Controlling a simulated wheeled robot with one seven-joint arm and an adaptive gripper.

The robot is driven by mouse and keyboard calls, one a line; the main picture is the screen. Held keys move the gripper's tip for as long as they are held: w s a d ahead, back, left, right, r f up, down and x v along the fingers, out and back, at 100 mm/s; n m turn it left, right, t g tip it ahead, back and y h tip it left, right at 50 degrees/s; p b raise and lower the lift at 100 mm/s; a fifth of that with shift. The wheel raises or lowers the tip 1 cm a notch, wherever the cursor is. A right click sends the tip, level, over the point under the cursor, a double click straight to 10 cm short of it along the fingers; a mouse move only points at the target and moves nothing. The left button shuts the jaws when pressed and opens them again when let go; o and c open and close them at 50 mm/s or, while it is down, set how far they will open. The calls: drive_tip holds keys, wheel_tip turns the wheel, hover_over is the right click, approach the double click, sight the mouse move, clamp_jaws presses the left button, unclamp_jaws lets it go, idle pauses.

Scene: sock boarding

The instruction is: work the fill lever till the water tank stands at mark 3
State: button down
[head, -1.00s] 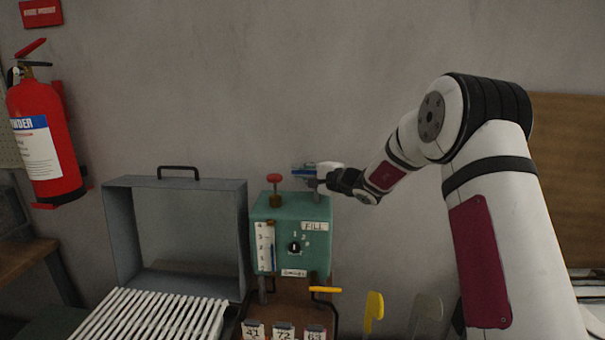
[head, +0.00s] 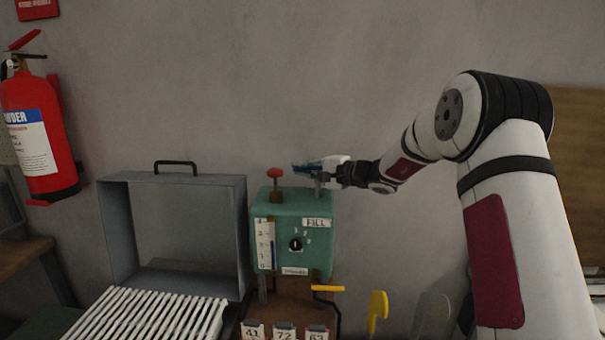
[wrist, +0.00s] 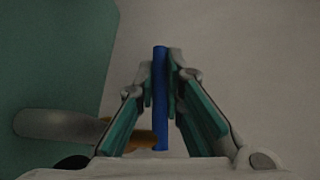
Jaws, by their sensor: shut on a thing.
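The green water tank (head: 289,205) stands in the middle of the head view, with a FILL label on its front. Its gauge (head: 264,243) shows a blue column whose top looks near mark 2; the exact level is too small to tell. The blue fill lever (head: 304,167) is above the tank's top right and also shows as an upright blue bar in the wrist view (wrist: 160,95). My gripper (wrist: 161,85) is shut on the lever, one finger on each side. In the head view, my gripper (head: 322,166) partly hides the lever's handle.
A red knob (head: 275,173) rises from the tank's top left. A dial (head: 296,244) is on its front. A grey open box (head: 172,181) and white slatted rack (head: 150,315) stand left. A yellow handle (head: 328,289) sticks out below. Wall space above the tank is clear.

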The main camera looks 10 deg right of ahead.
drive_tip(key=shift+s+n+g+y+b, duration=0.3)
drive_tip(key=shift+n+g+y+b, duration=0.35)
drive_tip(key=shift+n+g+y, duration=0.15)
drive_tip(key=c, duration=1.9)
unclamp_jaws()
drive_tip(key=shift+c, duration=0.2)
drive_tip(key=shift+d, duration=0.1)
drive_tip(key=v, duration=1.2)
